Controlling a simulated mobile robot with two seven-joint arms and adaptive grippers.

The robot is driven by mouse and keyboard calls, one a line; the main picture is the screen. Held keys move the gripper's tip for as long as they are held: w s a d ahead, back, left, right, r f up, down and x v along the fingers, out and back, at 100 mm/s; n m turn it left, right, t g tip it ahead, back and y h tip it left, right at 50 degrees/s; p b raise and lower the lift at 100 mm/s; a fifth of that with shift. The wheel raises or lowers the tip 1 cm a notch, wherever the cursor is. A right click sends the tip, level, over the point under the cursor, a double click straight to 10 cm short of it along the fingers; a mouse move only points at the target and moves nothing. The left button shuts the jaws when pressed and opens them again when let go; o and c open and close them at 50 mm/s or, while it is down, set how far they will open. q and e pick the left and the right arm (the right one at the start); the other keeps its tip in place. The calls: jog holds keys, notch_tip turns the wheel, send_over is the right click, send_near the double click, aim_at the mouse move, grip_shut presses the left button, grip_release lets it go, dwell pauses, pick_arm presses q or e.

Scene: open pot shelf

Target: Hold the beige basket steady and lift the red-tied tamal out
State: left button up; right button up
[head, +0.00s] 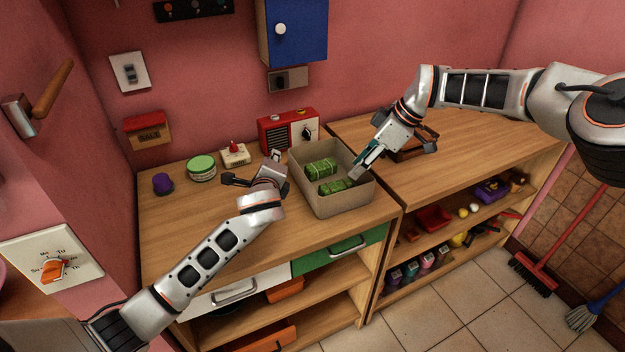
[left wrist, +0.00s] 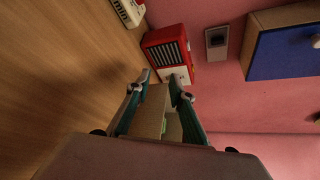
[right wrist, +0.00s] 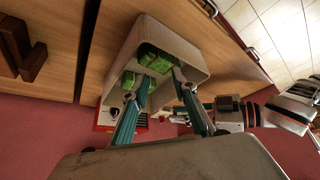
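The beige basket (head: 345,204) stands upright on the wooden counter, open at the top. Two green wrapped bundles lie inside: a rear tamal (head: 321,168) and a front tamal (head: 336,187). I cannot make out a red tie on either. My left gripper (head: 277,161) is at the basket's left side; in the left wrist view its spread fingers stand on either side of the beige wall (left wrist: 152,108). My right gripper (head: 361,167) is open and empty over the basket's right part, pointing down and inward. The right wrist view shows a tamal (right wrist: 157,60) just beyond its fingertips.
A red radio (head: 289,130) stands close behind the basket. A white device (head: 235,155), a green-lidded tin (head: 201,168) and a purple object (head: 162,184) stand to the left. A dark wooden tray (head: 418,146) is on the right counter. The counter's front left is clear.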

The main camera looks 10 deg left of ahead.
pick_arm(q)
jog(key=w+d+r+m+g+y, duration=0.1)
jog(key=w+d+r+m+y, duration=0.15)
jog(key=w+d+r, duration=0.3)
jog(key=m+g+y, duration=0.2)
jog(key=m, duration=0.4)
send_near(302, 172)
jog(key=x, duration=0.3)
jog(key=shift+w+d+n, duration=0.1)
jog(key=shift+n, duration=0.15)
jog(key=shift+x, duration=3.85)
jog(key=shift+f, duration=0.1)
grip_shut()
jog(key=shift+o, duration=0.3)
grip_release()
